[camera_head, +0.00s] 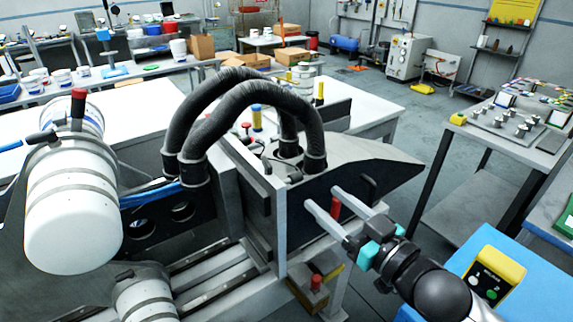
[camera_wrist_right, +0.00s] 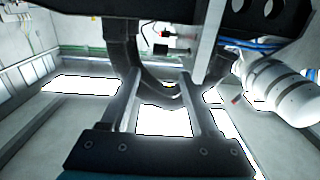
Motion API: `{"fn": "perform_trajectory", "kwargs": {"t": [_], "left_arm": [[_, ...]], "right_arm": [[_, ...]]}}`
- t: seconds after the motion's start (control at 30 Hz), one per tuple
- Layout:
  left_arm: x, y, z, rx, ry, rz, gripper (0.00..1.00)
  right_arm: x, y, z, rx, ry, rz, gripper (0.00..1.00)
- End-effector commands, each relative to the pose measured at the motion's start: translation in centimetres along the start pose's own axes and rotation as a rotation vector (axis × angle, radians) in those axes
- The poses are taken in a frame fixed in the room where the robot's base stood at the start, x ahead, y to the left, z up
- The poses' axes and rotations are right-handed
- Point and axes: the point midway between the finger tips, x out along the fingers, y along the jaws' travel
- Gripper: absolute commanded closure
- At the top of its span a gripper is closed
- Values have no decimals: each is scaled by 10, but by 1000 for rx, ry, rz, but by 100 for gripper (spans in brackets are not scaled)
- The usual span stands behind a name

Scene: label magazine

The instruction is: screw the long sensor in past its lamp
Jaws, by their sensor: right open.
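My right gripper (camera_head: 321,197) is open beside the dark side panel (camera_head: 300,235) of the machine, with two pale straight fingers. In the right wrist view, its fingers (camera_wrist_right: 161,82) stand apart with nothing between them. A small red upright part (camera_head: 335,207) shows between the fingers in the head view; I cannot tell whether it touches them. Beyond the fingertips, the wrist view shows a small dark cylindrical part (camera_wrist_right: 160,48) under the machine's dark body; it may be a sensor, but it is too small to tell. I cannot pick out the lamp. My left gripper is not in view.
Two black ribbed hoses (camera_head: 240,98) arch over the machine. A yellow button box (camera_head: 494,275) is on the blue surface at lower right. A grey table (camera_head: 480,165) with small metal parts stands at right.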

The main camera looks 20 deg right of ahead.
Motion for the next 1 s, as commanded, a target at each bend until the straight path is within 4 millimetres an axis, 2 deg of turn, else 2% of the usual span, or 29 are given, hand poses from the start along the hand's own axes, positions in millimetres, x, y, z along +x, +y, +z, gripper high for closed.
{"fn": "perform_trajectory", "kwargs": {"t": [1.0], "left_arm": [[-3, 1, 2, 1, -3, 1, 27]], "right_arm": [[120, 0, 0, -1, 0, 1, 38]]}}
